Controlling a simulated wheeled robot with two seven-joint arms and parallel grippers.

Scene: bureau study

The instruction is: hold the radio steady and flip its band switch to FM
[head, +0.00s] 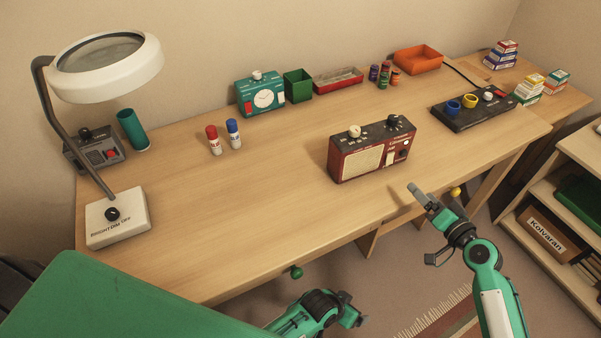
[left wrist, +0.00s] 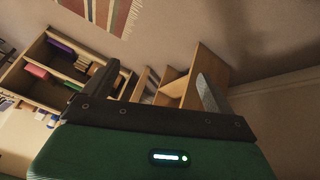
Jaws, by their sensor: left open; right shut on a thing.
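The red radio (head: 336,165) stands upright near the desk's front edge in the head view. It has a cream grille, a dark top with a cream knob and a black knob, and small controls at its front right. Its band switch and setting are too small to make out. My right gripper (head: 420,196) is off the radio, in front of it to the lower right. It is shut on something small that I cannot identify. My left gripper (head: 352,317) is low, in front of the desk, apart from the radio. It is open and looks empty in the left wrist view.
A magnifier lamp (head: 118,218) stands at the desk's left. Two small bottles (head: 214,146) stand left of the radio, a black panel (head: 465,121) right.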

